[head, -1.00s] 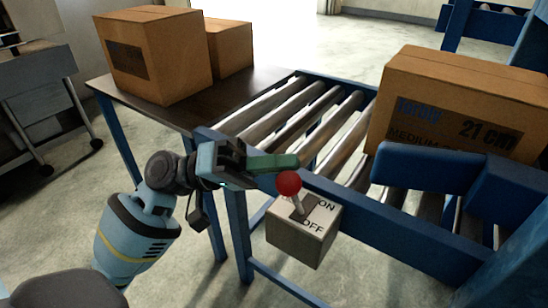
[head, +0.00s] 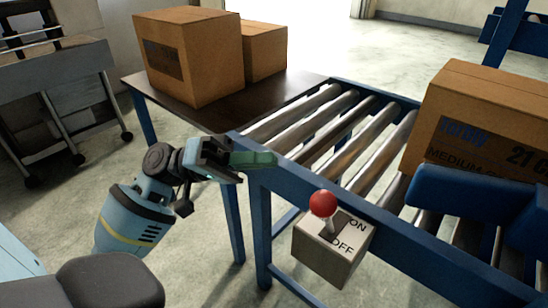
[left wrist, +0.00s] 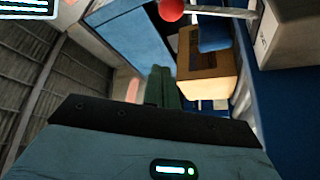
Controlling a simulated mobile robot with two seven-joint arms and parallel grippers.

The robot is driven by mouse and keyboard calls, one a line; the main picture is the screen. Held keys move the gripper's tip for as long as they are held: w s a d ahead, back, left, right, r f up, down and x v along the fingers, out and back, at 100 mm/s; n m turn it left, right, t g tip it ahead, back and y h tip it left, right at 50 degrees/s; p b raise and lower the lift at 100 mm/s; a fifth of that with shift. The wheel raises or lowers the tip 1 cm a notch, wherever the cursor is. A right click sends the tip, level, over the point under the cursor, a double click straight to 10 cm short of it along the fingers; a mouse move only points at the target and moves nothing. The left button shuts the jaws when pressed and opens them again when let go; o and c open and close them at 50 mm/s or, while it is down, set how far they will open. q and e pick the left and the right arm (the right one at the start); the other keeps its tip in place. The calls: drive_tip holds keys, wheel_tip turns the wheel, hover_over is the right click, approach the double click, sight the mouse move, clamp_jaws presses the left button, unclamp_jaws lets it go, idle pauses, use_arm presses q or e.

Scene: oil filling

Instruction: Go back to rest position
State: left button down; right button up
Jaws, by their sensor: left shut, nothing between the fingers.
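My left gripper (head: 254,160) is shut and empty, its green fingers together. In the head view it is at the near left corner of the roller conveyor (head: 290,172), left of the switch box (head: 333,249). The box has ON and OFF labels and a lever with a red knob (head: 323,203). The gripper is apart from the knob. In the left wrist view the green fingers (left wrist: 160,88) also show, with the red knob (left wrist: 171,10) at the top. My right gripper is not in view.
A large carton (head: 480,125) sits on the conveyor at right, partly behind a blue part (head: 465,198). Two cartons (head: 188,58) (head: 264,50) stand on a dark table (head: 222,112) at the back left. A grey cart (head: 60,75) stands at far left. Floor shows between cart and table.

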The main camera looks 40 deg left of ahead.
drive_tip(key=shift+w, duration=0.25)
